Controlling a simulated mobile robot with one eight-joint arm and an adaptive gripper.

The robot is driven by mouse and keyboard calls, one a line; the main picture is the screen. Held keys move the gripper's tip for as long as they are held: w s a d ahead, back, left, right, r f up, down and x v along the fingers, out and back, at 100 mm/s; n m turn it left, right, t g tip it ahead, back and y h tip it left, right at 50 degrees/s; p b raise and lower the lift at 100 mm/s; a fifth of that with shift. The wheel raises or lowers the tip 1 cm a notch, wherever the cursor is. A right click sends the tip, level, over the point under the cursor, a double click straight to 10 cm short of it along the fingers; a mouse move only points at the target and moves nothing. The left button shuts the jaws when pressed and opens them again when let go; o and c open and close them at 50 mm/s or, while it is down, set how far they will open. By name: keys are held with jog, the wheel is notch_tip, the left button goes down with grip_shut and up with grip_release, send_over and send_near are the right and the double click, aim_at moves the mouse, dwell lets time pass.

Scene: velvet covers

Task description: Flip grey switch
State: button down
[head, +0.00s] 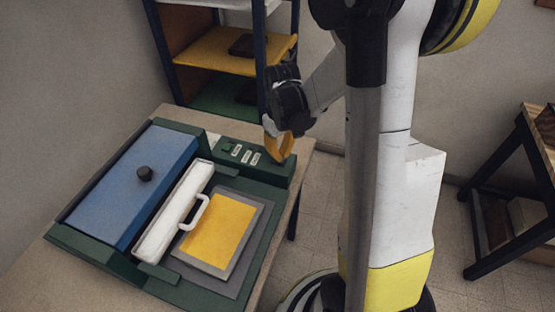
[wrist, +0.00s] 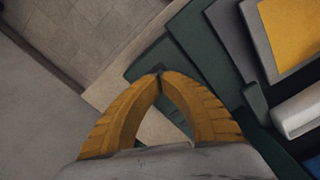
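A dark green machine (head: 262,262) lies on a table. Its raised control panel (head: 232,144) at the back carries a small dark green knob or switch and several small pale labels. I cannot make out a grey switch for certain; my fingers hide the panel's right end. My gripper (head: 279,158) has yellow fingers and points down at that right end. In the wrist view, the fingertips of my gripper (wrist: 158,74) come together in an arch over the green panel. A tiny dark patch shows at the tips; I cannot tell whether they touch the panel.
The machine has a blue cover (head: 125,195) with a dark knob, a white bar (head: 165,228) with a handle, and a yellow pad (head: 217,232) on grey. A shelf unit (head: 215,52) stands behind the table. A dark-legged table (head: 513,165) stands at right.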

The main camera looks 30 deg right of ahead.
jog(key=shift+f+b, duration=0.7)
jog(key=shift+f, duration=0.1)
dwell(0.4)
jog(key=shift+r+p, duration=2.5)
jog(key=shift+r, duration=1)
jog(key=shift+a+r, duration=0.2)
jog(key=shift+r, duration=0.05)
jog(key=s+a+r+m+t+b, duration=0.1)
jog(key=s+a+r+t+b, duration=0.5)
jog(key=s+a, duration=0.4)
jog(key=a+r+t, duration=0.1)
jog(key=a+r, duration=0.1)
jog(key=a, duration=0.1)
jog(key=shift+s+m, duration=0.3)
jog(key=shift+s, duration=0.1)
